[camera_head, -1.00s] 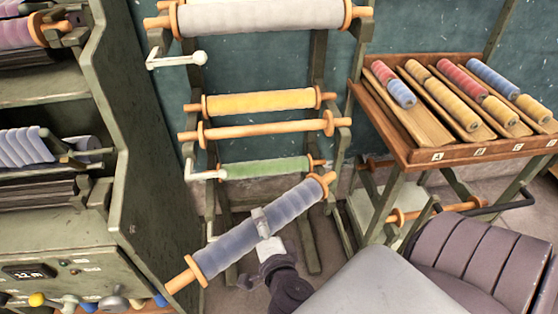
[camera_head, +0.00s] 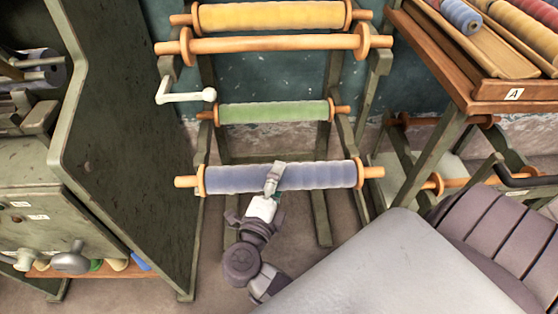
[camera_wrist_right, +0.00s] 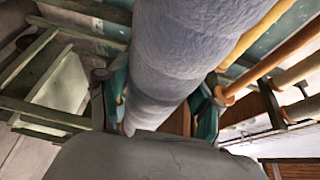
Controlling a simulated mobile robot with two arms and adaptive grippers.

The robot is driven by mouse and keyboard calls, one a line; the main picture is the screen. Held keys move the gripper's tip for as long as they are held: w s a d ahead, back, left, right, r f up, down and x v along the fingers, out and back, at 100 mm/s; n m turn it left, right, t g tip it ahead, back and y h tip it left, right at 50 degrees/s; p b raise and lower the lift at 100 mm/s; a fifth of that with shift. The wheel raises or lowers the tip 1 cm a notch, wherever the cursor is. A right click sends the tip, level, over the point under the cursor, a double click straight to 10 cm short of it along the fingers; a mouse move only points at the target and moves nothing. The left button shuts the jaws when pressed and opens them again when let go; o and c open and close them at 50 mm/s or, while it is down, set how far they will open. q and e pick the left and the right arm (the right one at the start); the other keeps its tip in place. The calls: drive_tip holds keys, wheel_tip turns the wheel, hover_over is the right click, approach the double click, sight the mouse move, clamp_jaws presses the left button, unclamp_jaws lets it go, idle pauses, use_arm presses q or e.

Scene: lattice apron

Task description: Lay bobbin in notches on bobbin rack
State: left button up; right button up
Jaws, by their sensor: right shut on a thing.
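The bobbin (camera_head: 222,180), a wooden roller wound with blue-grey cloth and fitted with orange end discs, lies nearly level across the front of the bobbin rack (camera_head: 321,215). My right gripper (camera_head: 273,180) is shut around its middle from below. In the right wrist view, the cloth roll (camera_wrist_right: 175,60) runs between the fingers of my right gripper (camera_wrist_right: 160,102). The rack holds a green roll (camera_head: 272,112), a bare wooden roller (camera_head: 270,44) and a yellow roll (camera_head: 270,16) above. I cannot tell whether the bobbin's ends touch the rack's notches. My left gripper is out of view.
A white crank handle (camera_head: 187,96) sticks out at the rack's left. A dark green cabinet (camera_head: 125,150) stands close on the left.

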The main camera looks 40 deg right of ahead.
drive_tip(key=shift+w+d+b, duration=0.2)
drive_tip(key=shift+w+d, duration=0.15)
drive_tip(key=shift+w, duration=0.2)
drive_tip(key=shift+w+d+b, duration=0.15)
drive_tip(key=shift+w+d, duration=0.15)
drive_tip(key=shift+w, duration=0.25)
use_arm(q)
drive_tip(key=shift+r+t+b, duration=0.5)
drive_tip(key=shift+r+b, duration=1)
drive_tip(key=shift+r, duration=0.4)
use_arm(e)
drive_tip(key=w+d+f, duration=0.1)
drive_tip(key=w+d, duration=0.5)
drive_tip(key=w, duration=0.5)
drive_tip(key=shift+d, duration=0.35)
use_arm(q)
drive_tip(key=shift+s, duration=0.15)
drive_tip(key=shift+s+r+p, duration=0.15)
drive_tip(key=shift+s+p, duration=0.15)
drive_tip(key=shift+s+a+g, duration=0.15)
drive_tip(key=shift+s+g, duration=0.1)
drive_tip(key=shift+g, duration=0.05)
use_arm(e)
drive_tip(key=shift+a, duration=0.1)
